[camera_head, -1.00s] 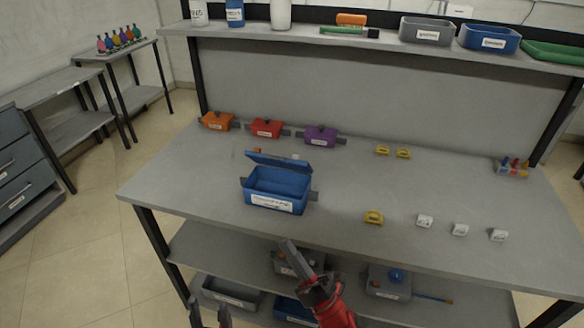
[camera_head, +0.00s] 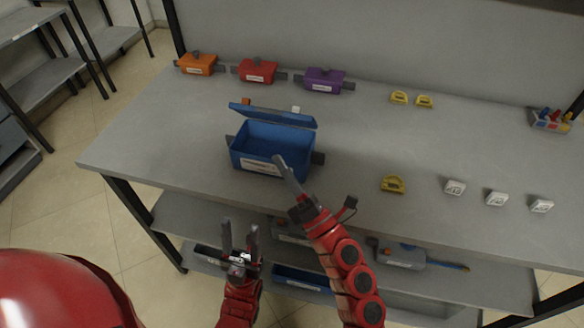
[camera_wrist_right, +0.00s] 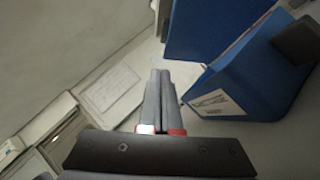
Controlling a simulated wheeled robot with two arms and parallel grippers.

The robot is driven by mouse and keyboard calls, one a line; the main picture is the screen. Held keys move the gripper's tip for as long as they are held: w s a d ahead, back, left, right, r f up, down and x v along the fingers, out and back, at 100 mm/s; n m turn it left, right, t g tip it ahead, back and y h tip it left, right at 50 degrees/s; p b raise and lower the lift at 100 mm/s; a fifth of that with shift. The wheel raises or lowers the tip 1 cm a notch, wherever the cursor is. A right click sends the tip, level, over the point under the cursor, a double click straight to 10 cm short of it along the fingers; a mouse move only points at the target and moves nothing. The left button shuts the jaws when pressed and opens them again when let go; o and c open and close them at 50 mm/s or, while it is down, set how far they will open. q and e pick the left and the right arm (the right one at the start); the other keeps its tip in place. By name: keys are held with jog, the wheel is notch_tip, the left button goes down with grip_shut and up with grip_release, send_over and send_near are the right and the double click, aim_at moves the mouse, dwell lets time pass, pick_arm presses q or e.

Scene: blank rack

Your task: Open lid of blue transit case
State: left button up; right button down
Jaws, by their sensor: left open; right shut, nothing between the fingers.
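The blue transit case (camera_head: 250,160) stands on the workbench with its lid (camera_head: 272,115) raised along the back edge, so its blue inside shows. In the right wrist view the case (camera_wrist_right: 260,85) is at the right, with a blue panel that looks like the lid (camera_wrist_right: 205,25) at the top. My right gripper (camera_head: 279,160) is shut and empty, its tip overlapping the case's front right in the head view; whether it touches cannot be told. My left gripper (camera_head: 240,228) is open and empty, low in front of the bench edge.
Orange (camera_head: 198,64), red (camera_head: 255,71) and purple (camera_head: 323,80) cases stand along the back of the bench. A yellow piece (camera_head: 393,185) and several white blocks (camera_head: 497,198) lie to the right. The bench top (camera_head: 150,130) left of the blue case is clear.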

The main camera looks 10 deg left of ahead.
aim_at(277, 111)
jog(key=w+a+r, duration=0.1)
jog(key=w+a+r+p, duration=0.1)
jog(key=w+r, duration=0.1)
jog(key=w+a+r+p, duration=0.1)
jog(key=w, duration=0.1)
jog(key=shift+a+r, duration=0.15)
jog(key=shift+r, duration=0.1)
jog(key=shift+w+r, duration=0.25)
jog(key=shift+w, duration=0.2)
jog(key=shift+p, duration=0.35)
jog(key=w+r+m+h+p, duration=0.1)
jog(key=r+m+p, duration=0.1)
jog(key=p, duration=0.5)
jog(key=w+r+m+h+p, duration=0.2)
jog(key=p, duration=0.5)
jog(key=shift+w+r, duration=0.1)
jog(key=shift+w, duration=0.05)
jog(key=shift+w+m+g+h+p, duration=0.3)
jog(key=shift+w+m+h+p, duration=0.15)
jog(key=shift+m+p, duration=0.15)
jog(key=shift+w+d, duration=0.2)
jog(key=shift+w, duration=0.3)
jog(key=shift+w+r, duration=0.15)
jog(key=shift+w, duration=0.35)
jog(key=shift+w+r, duration=0.15)
jog(key=shift+w, duration=0.35)
